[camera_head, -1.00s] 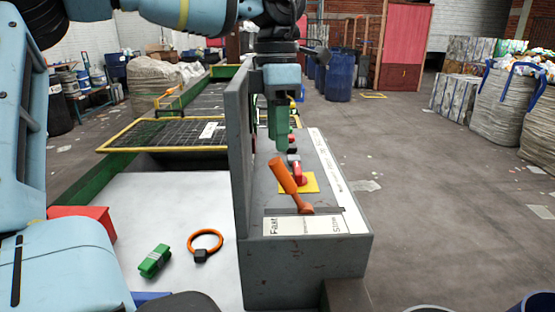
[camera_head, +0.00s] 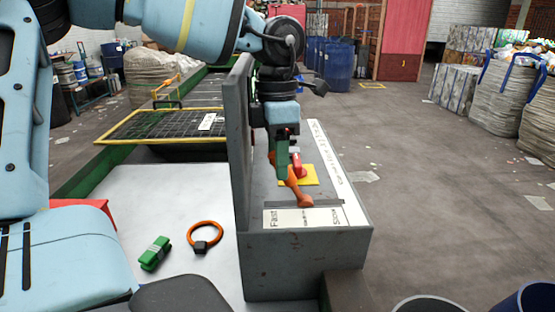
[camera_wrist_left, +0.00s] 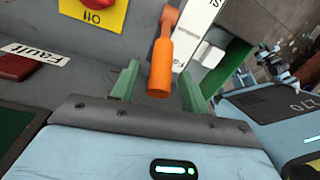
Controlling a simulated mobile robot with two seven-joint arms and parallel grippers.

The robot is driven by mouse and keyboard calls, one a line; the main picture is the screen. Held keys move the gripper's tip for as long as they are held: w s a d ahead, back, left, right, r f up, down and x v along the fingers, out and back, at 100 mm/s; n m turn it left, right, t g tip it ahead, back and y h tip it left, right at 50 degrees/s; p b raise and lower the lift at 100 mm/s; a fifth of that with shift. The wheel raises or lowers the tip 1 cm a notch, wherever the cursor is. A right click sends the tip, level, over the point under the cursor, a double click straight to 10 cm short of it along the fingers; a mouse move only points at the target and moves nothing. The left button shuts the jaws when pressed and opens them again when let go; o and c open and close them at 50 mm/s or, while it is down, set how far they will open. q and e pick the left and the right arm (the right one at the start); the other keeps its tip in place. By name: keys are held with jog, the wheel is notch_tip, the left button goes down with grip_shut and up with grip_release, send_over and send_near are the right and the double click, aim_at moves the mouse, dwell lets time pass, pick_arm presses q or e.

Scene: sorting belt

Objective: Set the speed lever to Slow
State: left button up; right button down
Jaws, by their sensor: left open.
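The orange speed lever (camera_head: 303,198) stands on the grey control box, its foot in a slot between the Fast label (camera_head: 275,216) at left and the Slow label (camera_head: 336,217) at right. It is near the middle of the slot and its handle leans up to the left. My left gripper (camera_head: 282,165) is over the box, open, its green fingers in front of the upper handle. In the left wrist view the handle (camera_wrist_left: 160,70) lies between the two spread fingers of the left gripper (camera_wrist_left: 159,76), with gaps at both sides. My right gripper is not in view.
A red button (camera_head: 297,163) on a yellow plate (camera_head: 314,176) stands just behind the lever. A tall grey panel (camera_head: 240,150) borders the box at left. A green object (camera_head: 155,253) and an orange ring (camera_head: 205,234) lie on the white belt. Open floor is at right.

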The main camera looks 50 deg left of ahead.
pick_arm(q)
jog(key=shift+f, duration=0.4)
jog(key=shift+c, duration=0.4)
grip_shut()
